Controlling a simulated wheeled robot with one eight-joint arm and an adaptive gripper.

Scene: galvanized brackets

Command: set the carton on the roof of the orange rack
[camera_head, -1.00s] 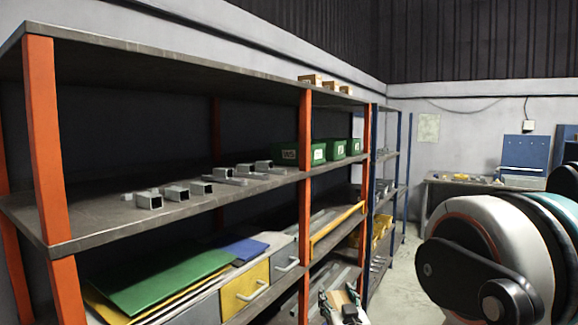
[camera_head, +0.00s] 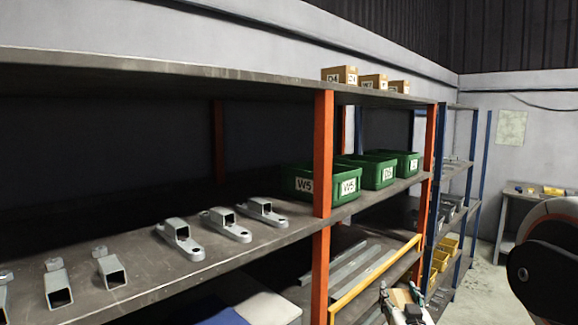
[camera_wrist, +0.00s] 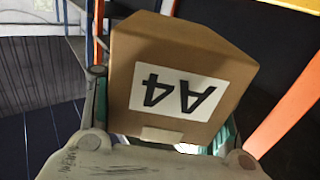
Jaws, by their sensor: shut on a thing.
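A brown carton (camera_wrist: 200,50) with a white A4 label, upside down in the picture, fills the middle of the wrist view. My gripper (camera_wrist: 165,125) is shut on it, with a finger on each side. In the head view my gripper (camera_head: 400,300) is small at the bottom edge, in front of the rack's lower part and well below the roof, with the carton (camera_head: 401,298) partly showing between its fingers. The orange rack has orange posts (camera_head: 323,155) and a grey roof (camera_head: 210,75). The roof's top surface is seen nearly edge-on.
Several small labelled cartons (camera_head: 345,75) stand on the roof towards its far end. Green bins (camera_head: 312,185) and galvanized brackets (camera_head: 180,240) sit on the shelf below. A yellow bar (camera_head: 375,280) crosses the rack's front near my gripper. A blue rack (camera_head: 475,175) stands beyond.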

